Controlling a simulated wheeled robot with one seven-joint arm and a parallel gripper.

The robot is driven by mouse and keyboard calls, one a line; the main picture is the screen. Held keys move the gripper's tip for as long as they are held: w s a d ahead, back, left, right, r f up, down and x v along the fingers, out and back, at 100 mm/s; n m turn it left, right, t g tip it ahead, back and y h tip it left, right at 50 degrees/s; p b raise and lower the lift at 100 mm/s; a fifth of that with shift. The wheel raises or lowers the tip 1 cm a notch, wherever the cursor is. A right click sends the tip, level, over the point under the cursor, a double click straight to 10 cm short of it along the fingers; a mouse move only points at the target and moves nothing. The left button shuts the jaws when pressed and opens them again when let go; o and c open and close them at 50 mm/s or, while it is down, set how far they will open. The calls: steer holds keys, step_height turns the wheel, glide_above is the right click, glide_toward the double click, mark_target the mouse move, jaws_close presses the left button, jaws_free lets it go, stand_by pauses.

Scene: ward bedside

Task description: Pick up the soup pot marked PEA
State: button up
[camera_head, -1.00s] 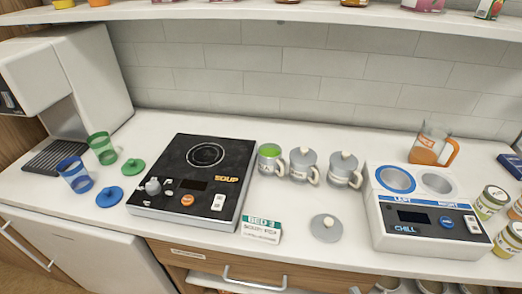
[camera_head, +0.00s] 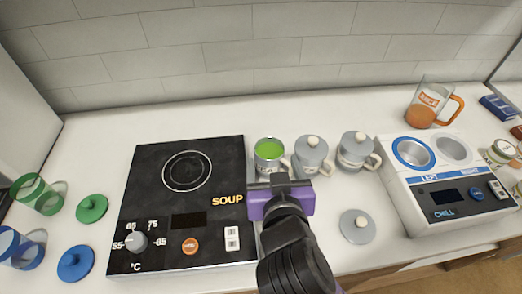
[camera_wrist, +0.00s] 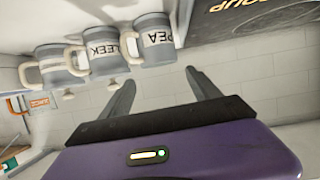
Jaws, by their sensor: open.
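The PEA soup pot is the open grey pot with green contents (camera_head: 269,152), just right of the hob in the head view. In the wrist view the pot marked PEA (camera_wrist: 156,42) appears upside down at the top, beside the hob. My gripper (camera_head: 279,180) is in front of this pot in the head view, covering its lower front. In the wrist view my gripper (camera_wrist: 160,77) has its two fingers apart with nothing between them. The pot is beyond the fingertips, and I see no contact.
A lidded LEEK pot (camera_wrist: 106,52) and another lidded pot (camera_head: 357,150) stand to the right. A loose grey lid (camera_head: 357,226) lies on the counter. The black SOUP hob (camera_head: 150,190) is left; the CHILL unit (camera_head: 432,208) is right.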

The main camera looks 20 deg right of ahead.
mark_target(268, 143)
steer(key=p+x, duration=0.1)
steer(key=x, duration=0.4)
steer(key=shift+w+d+f, duration=0.2)
steer(key=shift+w+f, duration=0.05)
steer(key=shift+w, duration=0.05)
steer(key=shift+f+p+x, duration=0.15)
steer(key=shift+p+x, duration=0.15)
steer(key=shift+x, duration=1.25)
steer(key=shift+f+p+x, duration=0.15)
steer(key=shift+p+x, duration=0.15)
steer(key=shift+x, duration=1.2)
steer(key=shift+s, duration=0.1)
steer(key=c, duration=1.3)
steer(key=shift+r, duration=0.1)
steer(key=shift+c, duration=0.5)
steer(key=shift+r, duration=0.1)
